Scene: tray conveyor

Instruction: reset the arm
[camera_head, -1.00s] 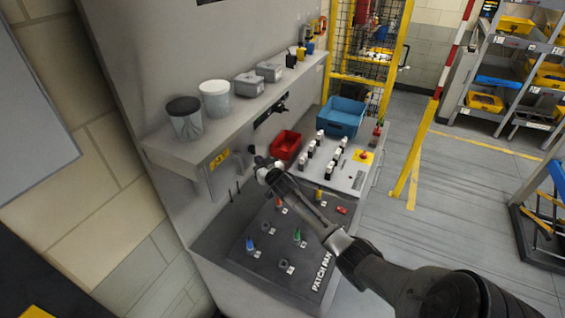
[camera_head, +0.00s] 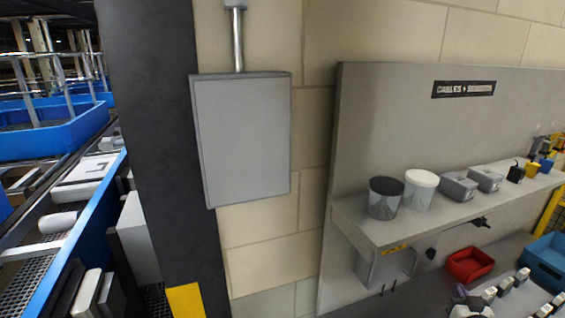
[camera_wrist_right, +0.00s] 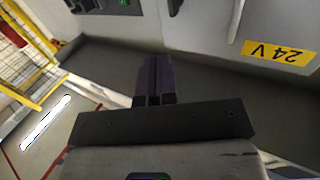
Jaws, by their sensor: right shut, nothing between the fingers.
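My right gripper (camera_head: 462,292) shows at the bottom edge of the head view, low in front of the workbench and below the red bin. Most of its arm is cut off by the frame. In the right wrist view its two dark fingers (camera_wrist_right: 153,78) are together, with nothing between them. My left gripper is in neither view.
A grey shelf (camera_head: 430,226) carries a dark-lidded tub (camera_head: 385,198), a white-lidded tub (camera_head: 419,190) and grey boxes. Below are a red bin (camera_head: 470,264) and a blue bin (camera_head: 547,262). A dark pillar (camera_head: 165,130) and a conveyor with blue trays (camera_head: 60,140) stand left.

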